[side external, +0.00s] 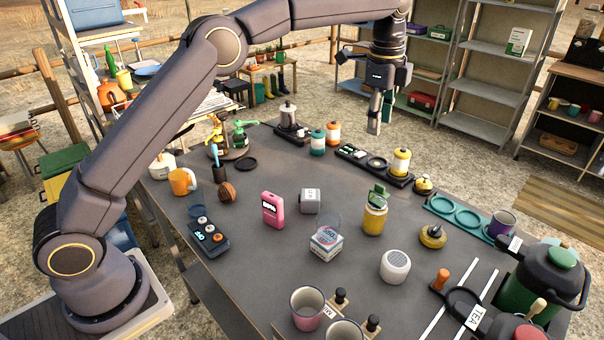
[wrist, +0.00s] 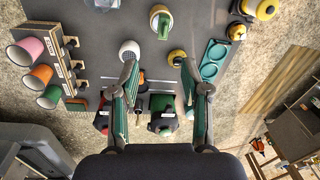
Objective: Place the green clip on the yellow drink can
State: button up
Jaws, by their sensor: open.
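The yellow drink can (side external: 374,221) stands upright on the dark table, right of the middle in the side view. The green clip (side external: 379,192) rests on top of the can, with part of it sticking up. In the wrist view, the green clip (wrist: 162,26) shows over the top of the yellow can (wrist: 157,10), near the upper edge. My gripper (side external: 380,117) is raised above the far side of the table, well apart from the can and clip. In the wrist view my gripper (wrist: 160,72) has its two fingers spread, with nothing between them.
A white round speaker (side external: 395,266), a yellow-and-black round item (side external: 433,236) and a clear-topped box (side external: 326,243) stand around the can. A teal tray (side external: 457,215) lies to its right. A pink device (side external: 272,210) is left. Bare tabletop lies between them.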

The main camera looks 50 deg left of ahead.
jog(key=s+a+r+n+t, duration=0.1)
jog(key=s+a+r+n, duration=0.3)
jog(key=s, duration=0.4)
jog(key=s+a+r+n+t, duration=0.1)
jog(key=s+a+r+n, duration=0.15)
jog(key=s+r, duration=0.4)
jog(key=s+a+f+n+t, duration=0.1)
jog(key=s+f+n, duration=0.3)
jog(key=s, duration=0.6)
jog(key=s+a+f+n+t, duration=0.1)
jog(key=s+f+n, duration=0.4)
jog(key=s, duration=0.5)
jog(key=shift+s+a+f+t, duration=0.3)
jog(key=shift+s+a+f, duration=0.05)
jog(key=shift+a, duration=0.55)
